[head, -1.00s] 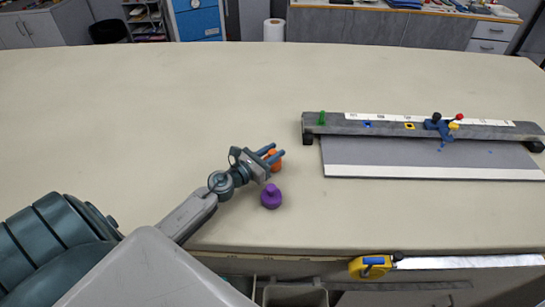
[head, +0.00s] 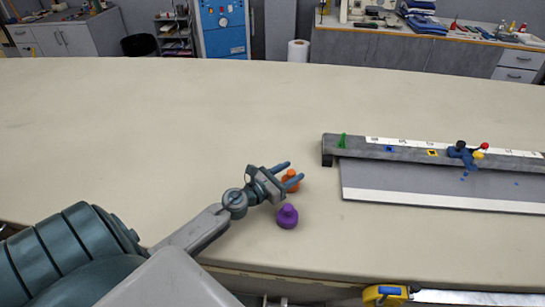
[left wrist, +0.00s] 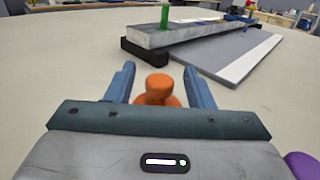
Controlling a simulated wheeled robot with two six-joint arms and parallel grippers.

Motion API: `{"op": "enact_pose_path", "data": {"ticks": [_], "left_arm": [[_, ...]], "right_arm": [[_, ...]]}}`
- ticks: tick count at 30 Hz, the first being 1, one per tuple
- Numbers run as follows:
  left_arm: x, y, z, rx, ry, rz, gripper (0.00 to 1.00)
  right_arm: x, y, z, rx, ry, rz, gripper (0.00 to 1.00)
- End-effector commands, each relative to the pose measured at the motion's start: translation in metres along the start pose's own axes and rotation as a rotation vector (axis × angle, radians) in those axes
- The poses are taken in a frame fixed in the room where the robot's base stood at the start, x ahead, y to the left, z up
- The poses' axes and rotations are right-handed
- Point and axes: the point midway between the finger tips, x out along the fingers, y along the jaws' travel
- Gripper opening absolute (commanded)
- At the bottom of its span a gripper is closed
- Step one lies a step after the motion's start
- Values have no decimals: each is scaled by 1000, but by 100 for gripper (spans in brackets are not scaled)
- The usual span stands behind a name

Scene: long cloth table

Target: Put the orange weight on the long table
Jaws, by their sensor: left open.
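The orange weight (head: 291,180) stands upright on the long table (head: 150,120), near its front edge. My left gripper (head: 287,175) is open, with its two fingers around the weight's sides. In the left wrist view the orange weight (left wrist: 158,90) shows its knob and upper body between the open fingers, with a gap on each side; its base is hidden by the gripper body. A purple weight (head: 287,217) stands just in front of the gripper, and part of it shows at the lower right of the wrist view (left wrist: 302,165). My right gripper is not in view.
A grey rail (head: 400,151) with a white scale, a green peg (head: 342,141) and a grey board (head: 420,184) lies to the right. A yellow tape measure (head: 384,295) is at the front edge. The table's left and far middle are clear.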

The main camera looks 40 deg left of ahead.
Motion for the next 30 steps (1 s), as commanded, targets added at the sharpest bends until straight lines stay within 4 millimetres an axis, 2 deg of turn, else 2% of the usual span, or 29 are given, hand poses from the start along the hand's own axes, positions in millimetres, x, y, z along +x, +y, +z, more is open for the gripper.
{"op": "enact_pose_path", "data": {"ticks": [1, 7, 12, 24, 30], "left_arm": [[-9, 0, -6, 2, 3, -3, 48], [-44, -1, -9, 4, 5, -6, 48], [-63, -1, -9, 5, 4, -6, 48], [-89, -2, -7, 4, 5, -6, 48], [-103, 1, -5, 8, 11, 4, 48]], "right_arm": [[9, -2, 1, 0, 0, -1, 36], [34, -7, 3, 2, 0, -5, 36], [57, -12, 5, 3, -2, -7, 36], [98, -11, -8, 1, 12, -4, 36], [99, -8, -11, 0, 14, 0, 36]]}}
